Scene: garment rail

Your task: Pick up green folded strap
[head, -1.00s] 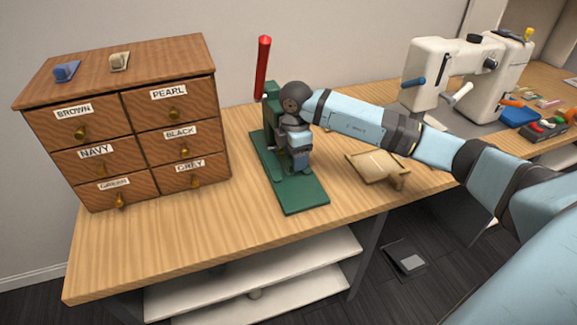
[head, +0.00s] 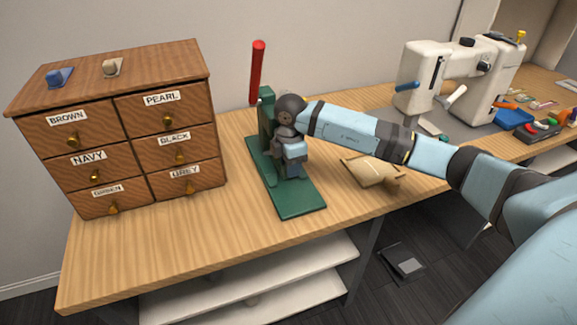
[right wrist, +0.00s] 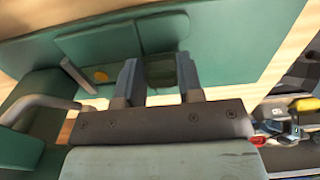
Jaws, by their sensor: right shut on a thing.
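My right gripper (head: 290,173) is over the base of a dark green hand press (head: 300,195) with a red lever. In the right wrist view its two blue-grey fingers (right wrist: 160,78) are closed on a small dark green piece, which looks like the green folded strap (right wrist: 160,70). The strap lies between the fingertips, against the green base behind it. I cannot tell whether it still touches the base. In the head view the gripper and wrist hide the strap. My left gripper is not in view.
A wooden drawer cabinet (head: 130,130) with labelled drawers stands left of the press. A tan tray (head: 372,170) lies to the right, under my forearm. A white sewing machine (head: 470,85) stands at the back right. The front left tabletop (head: 160,255) is clear.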

